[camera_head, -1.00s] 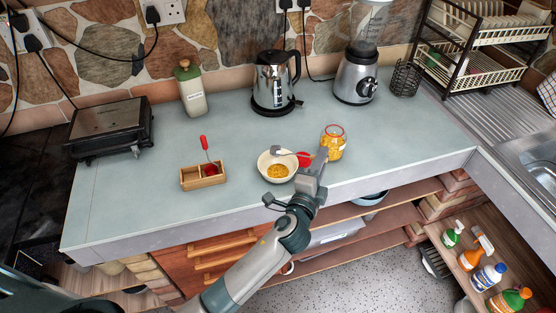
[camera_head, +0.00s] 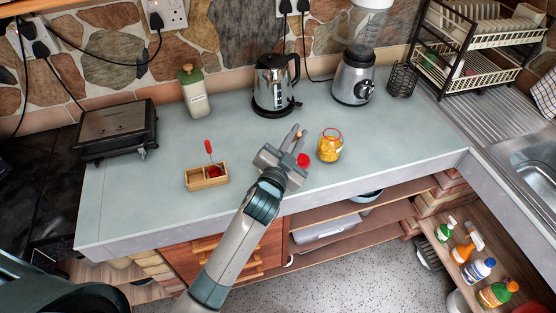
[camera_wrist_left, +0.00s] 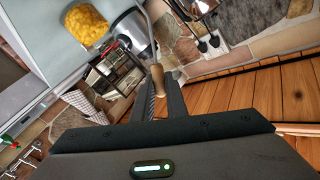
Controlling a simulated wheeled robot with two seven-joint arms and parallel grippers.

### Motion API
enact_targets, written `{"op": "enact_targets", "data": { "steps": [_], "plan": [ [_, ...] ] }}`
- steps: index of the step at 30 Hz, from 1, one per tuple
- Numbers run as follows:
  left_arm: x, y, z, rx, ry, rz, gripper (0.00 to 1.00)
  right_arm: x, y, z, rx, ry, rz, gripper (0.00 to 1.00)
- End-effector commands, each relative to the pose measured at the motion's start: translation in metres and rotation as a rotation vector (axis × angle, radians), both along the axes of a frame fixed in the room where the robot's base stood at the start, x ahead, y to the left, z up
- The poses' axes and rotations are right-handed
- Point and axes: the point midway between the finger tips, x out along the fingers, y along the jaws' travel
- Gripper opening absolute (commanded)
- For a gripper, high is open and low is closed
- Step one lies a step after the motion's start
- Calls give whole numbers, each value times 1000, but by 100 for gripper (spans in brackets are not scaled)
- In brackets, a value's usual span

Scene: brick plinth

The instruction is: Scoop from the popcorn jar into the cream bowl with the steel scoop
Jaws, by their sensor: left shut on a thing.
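The popcorn jar (camera_head: 329,147), clear with yellow contents and a red rim, stands open on the counter. It also shows at the upper left of the left wrist view (camera_wrist_left: 87,25). My left gripper (camera_head: 297,137) is just left of the jar, above the counter. It is shut on the wooden handle of the steel scoop (camera_wrist_left: 157,74). The scoop's thin metal shaft runs up out of the left wrist view, and its head cannot be made out. The cream bowl is not visible now; my left gripper covers the spot where it stood. My right gripper is not in view.
A red lid (camera_head: 303,160) lies between gripper and jar. A wooden box (camera_head: 207,178) with a red-handled tool stands to the left. A kettle (camera_head: 272,85), a green-topped bottle (camera_head: 194,92) and a blender (camera_head: 354,75) stand behind. The counter right of the jar is clear.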

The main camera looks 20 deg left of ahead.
Motion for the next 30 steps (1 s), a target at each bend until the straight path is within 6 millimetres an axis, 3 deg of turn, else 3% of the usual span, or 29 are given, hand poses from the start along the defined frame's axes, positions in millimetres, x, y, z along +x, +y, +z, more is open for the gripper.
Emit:
{"op": "enact_targets", "data": {
  "steps": [6, 15, 21, 30],
  "plan": [
    [2, 25, 10, -170, 15, 1, 0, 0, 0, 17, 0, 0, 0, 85],
    [5, 57, 9, -392, 36, 2, 0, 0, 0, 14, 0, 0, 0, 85],
    [6, 71, 8, -487, 44, 0, 0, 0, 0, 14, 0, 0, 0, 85],
    [7, 76, 8, -531, 47, -1, 0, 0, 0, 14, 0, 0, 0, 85]
  ]
}}
